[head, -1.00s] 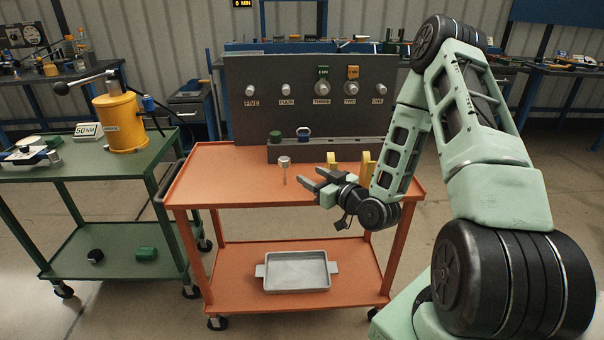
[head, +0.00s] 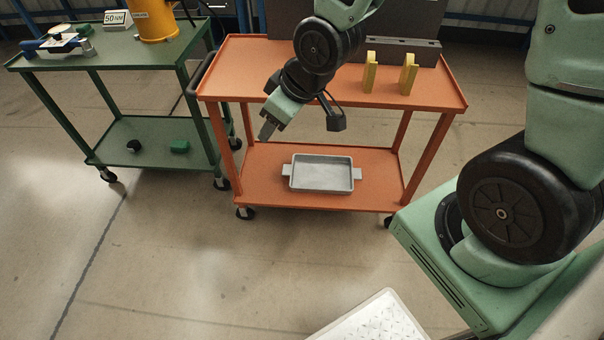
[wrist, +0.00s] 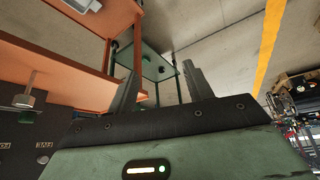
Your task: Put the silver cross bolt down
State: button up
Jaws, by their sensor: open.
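In the head view the bolt does not show; my arm covers part of the cart top. My gripper (head: 268,128) points down and left, in front of the orange cart (head: 235,75).
A grey tray (head: 322,188) lies on the orange cart's lower shelf. Two yellow uprights (head: 408,74) stand on its top at the right. A green cart (head: 110,57) with a yellow cylinder (head: 153,18) stands at the left.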

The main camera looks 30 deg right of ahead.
jog(key=s+a+r+g+h, duration=0.1)
jog(key=s+a+r+g, duration=0.1)
jog(key=s, duration=0.7)
jog(key=s+a+r+n+g+h, duration=0.1)
jog(key=s+a+r+g, duration=0.2)
jog(key=s, duration=0.7)
jog(key=shift+a+r, duration=0.2)
jog(key=shift+r, duration=0.65)
notch_tip(320, 180, up, 5)
jog(key=p, duration=0.5)
